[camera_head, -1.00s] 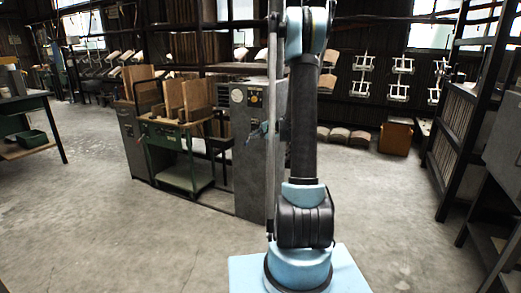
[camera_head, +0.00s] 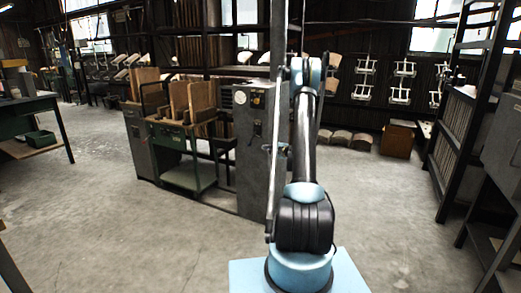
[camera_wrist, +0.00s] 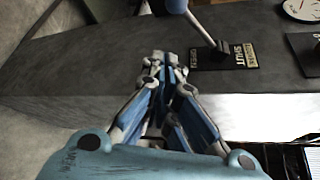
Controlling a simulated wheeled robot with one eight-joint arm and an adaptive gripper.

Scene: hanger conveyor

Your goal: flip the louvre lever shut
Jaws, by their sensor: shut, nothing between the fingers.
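The louvre lever (camera_wrist: 203,25) shows at the top of the wrist view. The rod slants up and left, away from the SHUT label. My gripper (camera_wrist: 167,60) is shut and empty just below the knob in the picture, left of the plate. I cannot tell whether it touches the lever. In the head view, my arm partly hides the lever area.
The plate is on a grey cabinet (camera_head: 248,165), which carries a round gauge (camera_wrist: 303,7). A green cart (camera_head: 190,175) with wooden boards stands left of it. White hangers (camera_head: 366,65) hang at the back. A dark rack (camera_head: 470,110) stands right. The floor (camera_head: 90,230) at left is clear.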

